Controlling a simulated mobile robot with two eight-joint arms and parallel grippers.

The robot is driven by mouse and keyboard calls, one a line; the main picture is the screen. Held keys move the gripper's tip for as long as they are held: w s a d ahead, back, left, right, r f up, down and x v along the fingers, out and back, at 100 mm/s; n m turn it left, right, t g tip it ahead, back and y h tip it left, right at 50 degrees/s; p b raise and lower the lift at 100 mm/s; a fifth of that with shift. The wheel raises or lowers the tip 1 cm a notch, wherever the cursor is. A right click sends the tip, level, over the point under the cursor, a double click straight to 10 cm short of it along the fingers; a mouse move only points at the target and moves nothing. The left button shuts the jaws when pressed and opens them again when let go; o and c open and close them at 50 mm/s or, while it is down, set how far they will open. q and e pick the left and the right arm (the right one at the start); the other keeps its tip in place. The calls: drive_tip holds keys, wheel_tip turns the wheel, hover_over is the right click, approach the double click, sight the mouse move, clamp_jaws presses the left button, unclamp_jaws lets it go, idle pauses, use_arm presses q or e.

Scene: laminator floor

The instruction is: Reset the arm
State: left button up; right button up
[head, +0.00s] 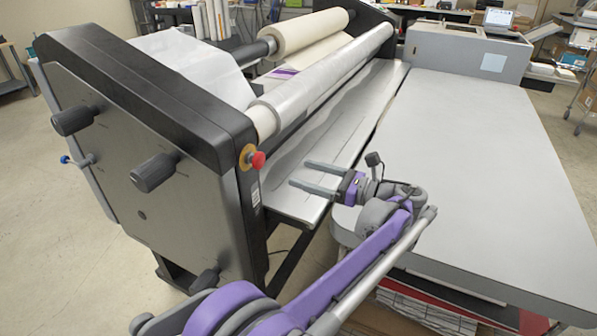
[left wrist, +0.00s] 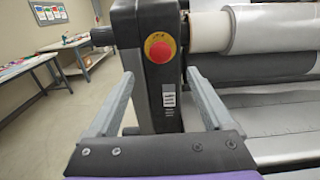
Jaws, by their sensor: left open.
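My left gripper (head: 308,177) is open, with nothing between its two grey fingers. It hovers over the near end of the laminator's metal feed tray (head: 345,130), pointing left toward the black end housing. The left wrist view shows the same open fingers (left wrist: 158,100), with the black end post and its red emergency stop button (left wrist: 160,51) ahead between them. The red button (head: 257,160) also shows in the head view, left of the fingertips and apart from them. My purple and grey left arm comes in from the bottom. My right gripper is not in view.
The laminator's black side panel (head: 140,150) with knobs stands at the left. White film rolls (head: 320,85) run along its top. A wide grey table (head: 480,150) on the right is clear on top. Stacked material (head: 430,312) lies beneath it.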

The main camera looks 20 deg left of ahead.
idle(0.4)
use_arm(q)
drive_tip(key=s+a+f+n+h+p, duration=0.1)
drive_tip(key=s+a+f+n+h, duration=0.25)
drive_tip(key=s, duration=0.25)
drive_tip(key=s+a+f+n+h+p, duration=0.1)
drive_tip(key=s+a+f+n+h, duration=0.2)
drive_tip(key=s+f+h, duration=0.3)
drive_tip(key=s+d+f+n+t+h, duration=0.2)
drive_tip(key=s+d+f+n+h, duration=0.2)
drive_tip(key=s, duration=0.4)
drive_tip(key=s+d+f+n+t+h+p, duration=0.1)
drive_tip(key=s+d+f+n+h, duration=0.3)
drive_tip(key=s+n, duration=0.4)
wheel_tip(320, 180, down, 3)
drive_tip(key=shift+d+r+t+p, duration=0.2)
drive_tip(key=shift+d+t+p, duration=0.1)
drive_tip(key=shift+d+t, duration=0.35)
drive_tip(key=shift+h, duration=0.25)
